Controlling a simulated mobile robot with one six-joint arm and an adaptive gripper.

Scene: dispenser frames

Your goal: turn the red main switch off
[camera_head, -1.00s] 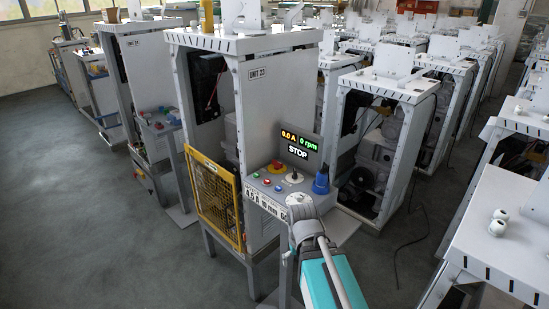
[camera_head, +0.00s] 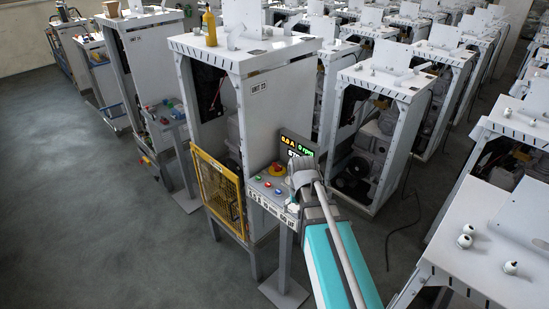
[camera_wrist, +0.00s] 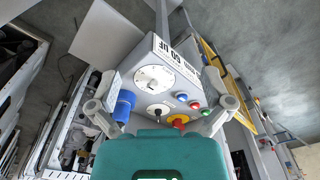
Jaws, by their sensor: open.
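The red main switch (camera_head: 277,168), a red handle on a yellow base, sits on the control box (camera_head: 268,204) of the unit marked 23. In the wrist view the switch (camera_wrist: 180,120) shows low, partly cut off by my gripper's green body; its handle angle cannot be told. My gripper (camera_wrist: 161,78) is open and empty, its two fingers spread on either side of the box. In the head view my gripper (camera_head: 303,176) is over the box's right part, just right of the switch. It hides the box's right end.
A display (camera_head: 297,143) behind the box reads 0.0 A and 0 rpm, its lower line partly covered. A black lever (camera_wrist: 158,110), a white dial (camera_wrist: 153,78), a blue plug (camera_wrist: 124,105) and small buttons crowd the switch. A yellow mesh guard (camera_head: 218,193) stands left.

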